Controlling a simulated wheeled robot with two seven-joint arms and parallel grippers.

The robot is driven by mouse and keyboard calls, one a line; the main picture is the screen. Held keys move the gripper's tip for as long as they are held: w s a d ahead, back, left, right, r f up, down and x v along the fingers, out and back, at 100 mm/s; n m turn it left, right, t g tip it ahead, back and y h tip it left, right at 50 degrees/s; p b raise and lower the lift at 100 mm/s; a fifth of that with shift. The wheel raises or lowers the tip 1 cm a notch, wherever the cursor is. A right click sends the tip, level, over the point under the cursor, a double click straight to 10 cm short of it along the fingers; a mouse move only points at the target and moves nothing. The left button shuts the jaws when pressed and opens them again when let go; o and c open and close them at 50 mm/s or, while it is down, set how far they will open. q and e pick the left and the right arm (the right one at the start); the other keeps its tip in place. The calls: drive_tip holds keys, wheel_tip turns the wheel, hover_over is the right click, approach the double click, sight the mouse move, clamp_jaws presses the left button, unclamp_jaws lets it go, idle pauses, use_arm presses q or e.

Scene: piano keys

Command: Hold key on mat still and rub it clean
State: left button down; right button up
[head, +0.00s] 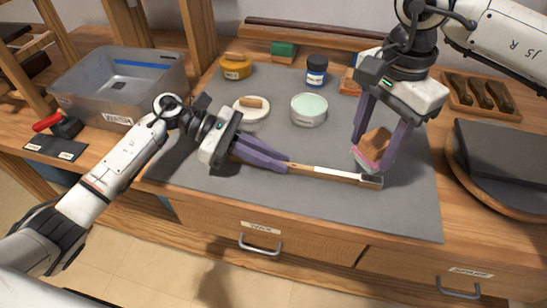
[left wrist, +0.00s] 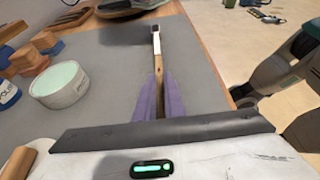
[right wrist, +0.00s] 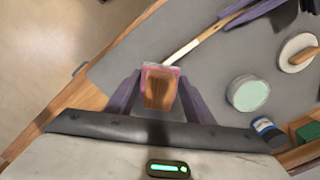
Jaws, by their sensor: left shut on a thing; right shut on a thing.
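A long wooden piano key (head: 333,174) with a white strip lies on the grey mat (head: 300,215) near its front edge. My left gripper (head: 284,167) is shut around the key's left part; the left wrist view shows the key (left wrist: 157,52) running out from between the purple fingers. My right gripper (head: 379,150) is shut on a wooden block (head: 376,143) with a pink pad (head: 365,160) on its underside. The block is near the key's right end. In the right wrist view, the block (right wrist: 158,92) hides that end. I cannot tell whether the pad touches the key.
A pale green tub (head: 309,110), a white dish (head: 251,109) with a brown piece, a yellow jar (head: 236,66) and a blue jar (head: 316,70) stand behind. A clear bin (head: 118,88) is at left, a dark slab (head: 505,150) at right. The mat's front is clear.

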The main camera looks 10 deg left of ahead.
sight(363, 159)
drive_tip(key=shift+a+f, duration=0.45)
drive_tip(key=shift+f, duration=0.05)
drive_tip(key=shift+f, duration=1.85)
drive_tip(key=shift+f, duration=0.65)
drive_tip(key=shift+d, duration=0.2)
drive_tip(key=shift+d+r, duration=0.1)
drive_tip(key=shift+d, duration=2.25)
